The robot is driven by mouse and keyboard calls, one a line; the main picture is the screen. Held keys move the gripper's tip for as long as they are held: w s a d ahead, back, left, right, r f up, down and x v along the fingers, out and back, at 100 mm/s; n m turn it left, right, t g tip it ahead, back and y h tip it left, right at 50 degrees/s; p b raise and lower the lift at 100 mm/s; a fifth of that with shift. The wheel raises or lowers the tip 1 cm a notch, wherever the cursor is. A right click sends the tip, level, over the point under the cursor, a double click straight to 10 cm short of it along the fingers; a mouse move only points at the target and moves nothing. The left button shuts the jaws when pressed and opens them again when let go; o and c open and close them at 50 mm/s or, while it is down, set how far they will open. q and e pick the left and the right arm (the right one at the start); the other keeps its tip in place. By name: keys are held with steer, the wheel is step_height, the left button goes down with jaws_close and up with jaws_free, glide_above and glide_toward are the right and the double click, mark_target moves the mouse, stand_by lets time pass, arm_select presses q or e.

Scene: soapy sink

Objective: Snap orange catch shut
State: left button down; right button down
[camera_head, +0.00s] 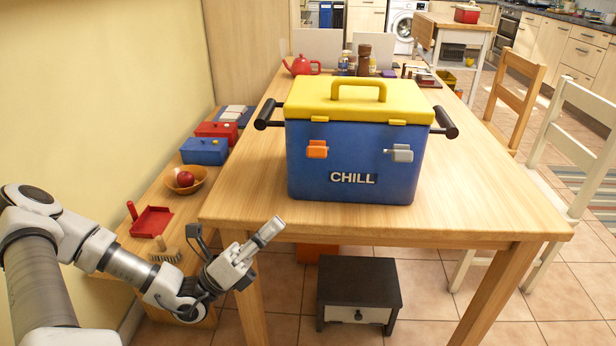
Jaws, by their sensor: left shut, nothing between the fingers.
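The blue cool box (350,181) marked CHILL stands upright on the wooden table, with its yellow lid (362,98) down on top. The orange catch (317,149) is on the left of its front face, below a small yellow tab on the lid's edge. A grey catch (398,153) is on the right of the same face. My left gripper (272,229) is shut and empty, in front of the table's near edge, below and left of the orange catch and apart from it. My right gripper is out of view.
The wooden table (472,197) is clear in front of and right of the box. Black side handles (444,122) stick out from it. A low bench at left holds a fruit bowl (186,180), a red dustpan (152,221) and a brush.

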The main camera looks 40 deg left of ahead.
mark_target(318, 149)
arm_select(q)
steer(key=a+r+b+x, duration=0.1)
steer(key=a+b+x, duration=0.1)
steer(key=x, duration=0.9)
steer(key=shift+r, duration=0.5)
